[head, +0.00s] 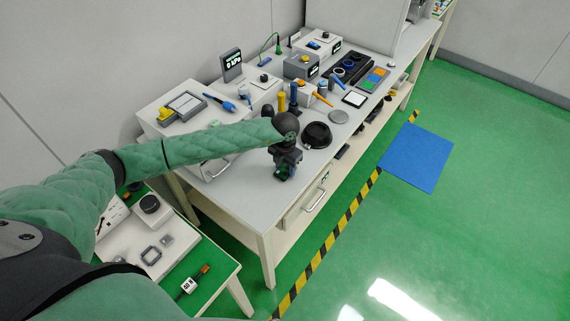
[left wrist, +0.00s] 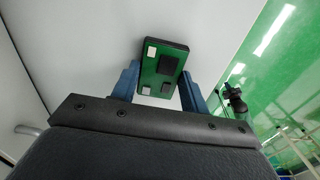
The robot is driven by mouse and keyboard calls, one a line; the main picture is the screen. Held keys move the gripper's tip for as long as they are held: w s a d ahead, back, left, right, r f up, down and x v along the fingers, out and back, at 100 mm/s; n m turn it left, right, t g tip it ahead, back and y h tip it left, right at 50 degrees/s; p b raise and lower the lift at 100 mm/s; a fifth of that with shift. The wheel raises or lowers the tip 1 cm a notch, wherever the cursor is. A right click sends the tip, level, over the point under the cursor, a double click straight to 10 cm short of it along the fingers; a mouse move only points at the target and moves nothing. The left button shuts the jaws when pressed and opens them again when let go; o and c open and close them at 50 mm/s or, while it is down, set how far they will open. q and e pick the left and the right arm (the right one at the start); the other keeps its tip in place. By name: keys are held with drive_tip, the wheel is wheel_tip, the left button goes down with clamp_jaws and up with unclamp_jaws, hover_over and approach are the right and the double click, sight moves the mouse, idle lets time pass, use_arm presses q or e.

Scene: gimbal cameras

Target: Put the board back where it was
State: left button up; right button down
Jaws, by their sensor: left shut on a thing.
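A small green circuit board (left wrist: 163,68) with dark and white chips shows in the left wrist view, between the two blue fingers of my left gripper (left wrist: 158,88). The gripper is shut on it. In the head view my left gripper (head: 286,172) points down over the near part of the grey workbench (head: 238,190), and the board is mostly hidden beneath it. I cannot tell whether the board touches the bench top. My right gripper is in neither view.
A black round dish (head: 317,135) stands just beyond the gripper, among several tools and boxes along the bench. A drawer (head: 308,200) is under the front edge. A side table (head: 215,262) holds small parts at lower left. The bench's near end is clear.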

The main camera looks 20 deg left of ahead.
use_arm(q)
drive_tip(key=shift+f, duration=0.15)
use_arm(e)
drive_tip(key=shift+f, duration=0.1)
use_arm(q)
drive_tip(key=o, duration=1)
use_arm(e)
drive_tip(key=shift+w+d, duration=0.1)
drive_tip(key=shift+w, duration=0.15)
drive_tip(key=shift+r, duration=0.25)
